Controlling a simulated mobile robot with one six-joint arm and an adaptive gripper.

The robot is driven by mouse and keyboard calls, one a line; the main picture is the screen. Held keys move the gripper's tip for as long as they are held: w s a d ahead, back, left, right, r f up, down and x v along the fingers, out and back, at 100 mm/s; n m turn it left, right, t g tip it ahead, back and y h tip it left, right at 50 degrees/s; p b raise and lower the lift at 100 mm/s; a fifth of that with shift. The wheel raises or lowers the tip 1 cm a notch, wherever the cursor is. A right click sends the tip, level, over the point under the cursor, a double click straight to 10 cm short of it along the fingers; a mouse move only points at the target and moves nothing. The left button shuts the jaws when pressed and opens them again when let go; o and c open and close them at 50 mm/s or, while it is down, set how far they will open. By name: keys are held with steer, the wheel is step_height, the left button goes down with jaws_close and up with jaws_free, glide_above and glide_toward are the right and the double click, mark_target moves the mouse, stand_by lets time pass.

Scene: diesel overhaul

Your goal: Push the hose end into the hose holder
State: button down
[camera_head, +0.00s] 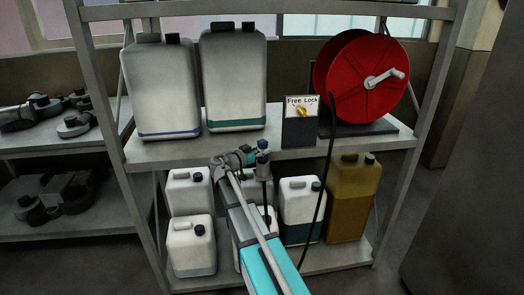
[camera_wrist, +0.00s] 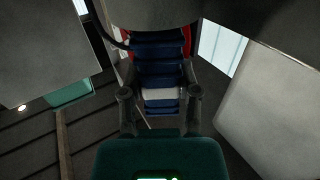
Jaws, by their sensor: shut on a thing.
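My gripper (camera_head: 256,158) is in front of the shelf's upper board, left of the red reel. In the wrist view its two dark fingers (camera_wrist: 160,97) are shut on the hose end (camera_wrist: 160,72), a dark blue ridged piece with a pale band. In the head view the hose end (camera_head: 262,146) shows as a small blue piece at the gripper's tip, with a black length hanging below it. The black hose (camera_head: 329,150) runs down from the red hose reel (camera_head: 362,78). I cannot make out the hose holder for certain in either view.
Two large pale canisters (camera_head: 160,90) stand on the upper board (camera_head: 230,152), left of the "Free Lock" panel (camera_head: 300,122) with its yellow knob. White jugs (camera_head: 190,245) and a brown jug (camera_head: 352,200) crowd the lower shelf. Grey uprights (camera_head: 430,110) flank the shelf.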

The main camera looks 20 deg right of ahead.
steer(key=shift+c, duration=1.3)
jaws_free()
steer(key=shift+a, duration=0.15)
steer(key=v, duration=1.1)
steer(key=shift+a, duration=0.4)
steer(key=shift+s, duration=0.2)
